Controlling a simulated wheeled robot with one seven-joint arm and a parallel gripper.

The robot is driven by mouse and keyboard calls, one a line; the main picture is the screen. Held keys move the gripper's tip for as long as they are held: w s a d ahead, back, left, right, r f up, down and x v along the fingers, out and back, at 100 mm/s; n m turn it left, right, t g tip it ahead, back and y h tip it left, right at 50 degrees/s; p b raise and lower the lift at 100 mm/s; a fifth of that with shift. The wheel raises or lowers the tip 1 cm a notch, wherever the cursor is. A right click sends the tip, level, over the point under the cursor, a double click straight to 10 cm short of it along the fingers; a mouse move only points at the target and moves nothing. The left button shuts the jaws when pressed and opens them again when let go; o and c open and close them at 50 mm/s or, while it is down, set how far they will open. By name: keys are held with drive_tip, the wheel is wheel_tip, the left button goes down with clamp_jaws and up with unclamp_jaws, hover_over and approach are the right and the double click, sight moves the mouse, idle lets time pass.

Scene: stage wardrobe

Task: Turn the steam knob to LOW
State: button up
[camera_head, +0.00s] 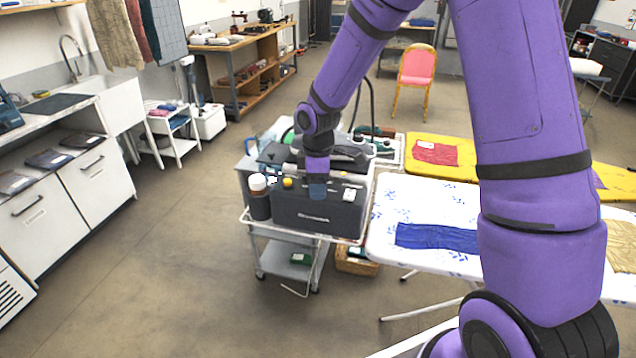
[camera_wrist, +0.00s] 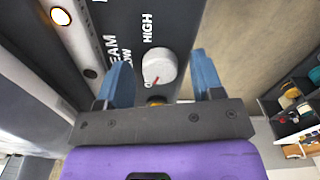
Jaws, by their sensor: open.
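The steam knob (camera_wrist: 160,67) is a white round dial with a red pointer mark near its lower edge in the wrist view. It sits on the dark panel of the steam unit (camera_wrist: 170,20), with HIGH printed above it and the partly covered STEAM and LOW lettering to its left. My gripper (camera_wrist: 162,64) is open, with one blue finger on each side of the knob in the picture. I cannot tell whether they touch it. In the head view my gripper (camera_head: 317,191) is over the dark grey steam unit (camera_head: 305,218) and hides the knob.
The unit stands on a grey wheeled cart (camera_head: 268,232). A white-capped bottle (camera_head: 259,200) is at its left. An ironing board (camera_head: 400,215) with a blue cloth (camera_head: 436,238) is close on the right. Floor is clear at front left.

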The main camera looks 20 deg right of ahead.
drive_tip(key=c, duration=0.9)
drive_tip(key=m, duration=0.3)
drive_tip(key=shift+m, duration=0.4)
drive_tip(key=m, duration=0.3)
drive_tip(key=shift+m, duration=0.3)
drive_tip(key=m, duration=0.6)
drive_tip(key=shift+m, duration=0.3)
